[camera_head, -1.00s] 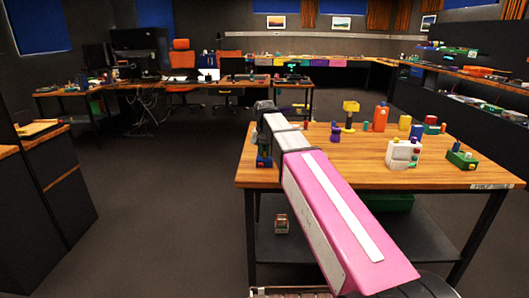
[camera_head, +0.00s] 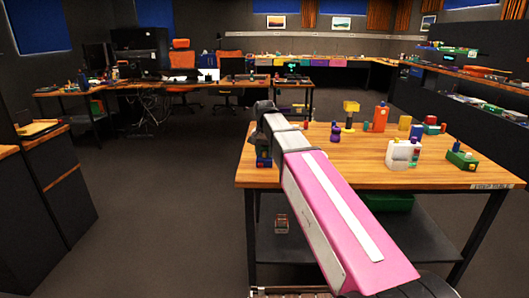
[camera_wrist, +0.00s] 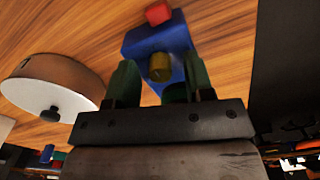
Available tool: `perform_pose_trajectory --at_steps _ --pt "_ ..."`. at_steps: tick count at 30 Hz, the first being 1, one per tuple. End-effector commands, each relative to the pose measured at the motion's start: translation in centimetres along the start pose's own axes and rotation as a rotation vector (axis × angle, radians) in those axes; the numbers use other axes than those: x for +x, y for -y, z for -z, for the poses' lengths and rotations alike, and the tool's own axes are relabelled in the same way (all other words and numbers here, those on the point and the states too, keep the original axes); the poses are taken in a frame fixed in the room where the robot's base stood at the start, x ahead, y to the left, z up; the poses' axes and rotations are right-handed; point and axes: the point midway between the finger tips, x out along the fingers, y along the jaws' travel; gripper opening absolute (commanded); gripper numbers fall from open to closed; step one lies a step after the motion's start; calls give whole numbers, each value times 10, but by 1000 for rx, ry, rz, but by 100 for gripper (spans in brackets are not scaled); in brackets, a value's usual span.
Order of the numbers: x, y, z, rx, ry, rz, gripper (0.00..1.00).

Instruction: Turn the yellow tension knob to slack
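In the wrist view a blue block (camera_wrist: 150,38) with a red part (camera_wrist: 157,13) at its far end stands on the wood table. The yellow tension knob (camera_wrist: 160,67) sticks out from the block's near face. My gripper (camera_wrist: 160,78) is open, with one green finger on each side of the knob and visible gaps between. I cannot tell how deep the fingertips reach around it. In the head view the blue block (camera_head: 263,162) shows at the table's left edge, partly hidden by my arm and gripper. The knob's marking is not readable.
A white round thing with a black knob (camera_wrist: 55,82) stands left of my gripper in the wrist view. On the table (camera_head: 345,172) are a purple piece (camera_head: 336,132), a yellow-topped stand (camera_head: 350,115), an orange box (camera_head: 381,118), a white box (camera_head: 402,154) and a green box (camera_head: 461,159).

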Motion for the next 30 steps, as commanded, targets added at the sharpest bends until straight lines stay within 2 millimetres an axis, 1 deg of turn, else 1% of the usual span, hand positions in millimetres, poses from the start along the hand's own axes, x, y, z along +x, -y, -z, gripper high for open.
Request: perform_pose_trajectory --at_steps 7,11,14,21,24,27,30 --pt "-2 0 0 -1 0 0 48" --pt "-12 0 1 -1 -2 1 48" --pt "-26 0 1 -1 -2 1 48" --pt "-68 1 1 0 -2 1 48" --pt "-82 1 1 0 -2 1 48" --pt "-94 0 1 0 -1 1 48" --pt "-102 0 0 0 0 0 48"
